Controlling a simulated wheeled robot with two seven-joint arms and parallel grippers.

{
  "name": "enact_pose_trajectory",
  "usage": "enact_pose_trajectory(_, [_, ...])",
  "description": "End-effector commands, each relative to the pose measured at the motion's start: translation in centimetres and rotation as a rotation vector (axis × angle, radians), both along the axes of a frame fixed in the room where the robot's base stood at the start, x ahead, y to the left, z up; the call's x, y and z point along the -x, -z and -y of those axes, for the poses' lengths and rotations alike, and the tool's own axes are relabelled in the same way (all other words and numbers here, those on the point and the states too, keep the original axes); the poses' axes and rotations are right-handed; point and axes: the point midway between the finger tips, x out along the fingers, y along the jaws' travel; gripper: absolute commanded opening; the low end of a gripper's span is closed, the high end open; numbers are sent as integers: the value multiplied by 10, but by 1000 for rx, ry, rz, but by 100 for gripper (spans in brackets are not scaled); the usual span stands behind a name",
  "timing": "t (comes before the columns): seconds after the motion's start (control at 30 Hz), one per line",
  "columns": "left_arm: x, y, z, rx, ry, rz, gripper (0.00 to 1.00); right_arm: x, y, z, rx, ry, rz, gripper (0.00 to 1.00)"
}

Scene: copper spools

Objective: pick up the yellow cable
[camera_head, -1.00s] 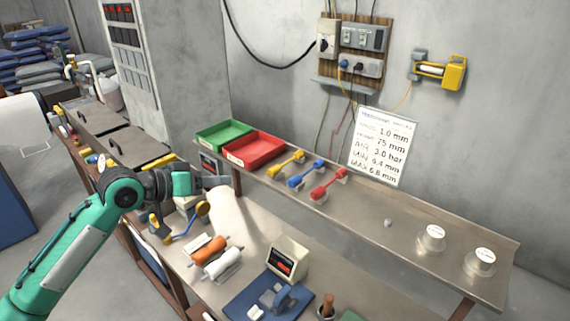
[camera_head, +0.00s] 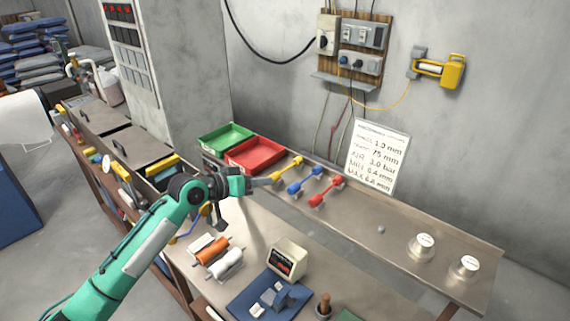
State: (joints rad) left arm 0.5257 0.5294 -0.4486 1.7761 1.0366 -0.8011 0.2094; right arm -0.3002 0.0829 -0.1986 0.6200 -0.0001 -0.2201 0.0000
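A yellow dumbbell-shaped piece (camera_head: 290,166), which may be the yellow cable, lies at the left of a row on the raised metal shelf. A blue one (camera_head: 305,181) and a red one (camera_head: 326,192) lie to its right. My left gripper (camera_head: 268,182) reaches in from the left, its tips close to the lower left end of the yellow piece. I cannot tell whether they touch it, or whether the fingers are open or shut. A thin yellow cord (camera_head: 385,106) also hangs on the wall below the yellow lamp. My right gripper is not in view.
A green tray (camera_head: 226,133) and a red tray (camera_head: 262,144) stand left of the row. Orange and white rolls (camera_head: 226,264), a small display box (camera_head: 287,258) and a blue base (camera_head: 245,303) are on the lower bench. The shelf's middle is mostly clear.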

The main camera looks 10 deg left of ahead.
Motion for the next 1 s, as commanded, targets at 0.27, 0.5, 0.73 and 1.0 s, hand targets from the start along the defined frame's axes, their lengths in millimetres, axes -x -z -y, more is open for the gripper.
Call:
enact_pose_trajectory(0.27, [-11, 6, 12, 1, 0, -1, 32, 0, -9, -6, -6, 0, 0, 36])
enact_pose_trajectory(0.5, [-11, 7, 11, 1, 1, -1, 13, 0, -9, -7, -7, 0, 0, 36])
enact_pose_trajectory(0.73, [-11, 7, 11, 1, 1, -1, 0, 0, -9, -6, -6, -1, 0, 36])
enact_pose_trajectory(1.0, [-11, 0, 11, 1, 1, 0, 0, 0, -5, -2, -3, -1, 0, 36])
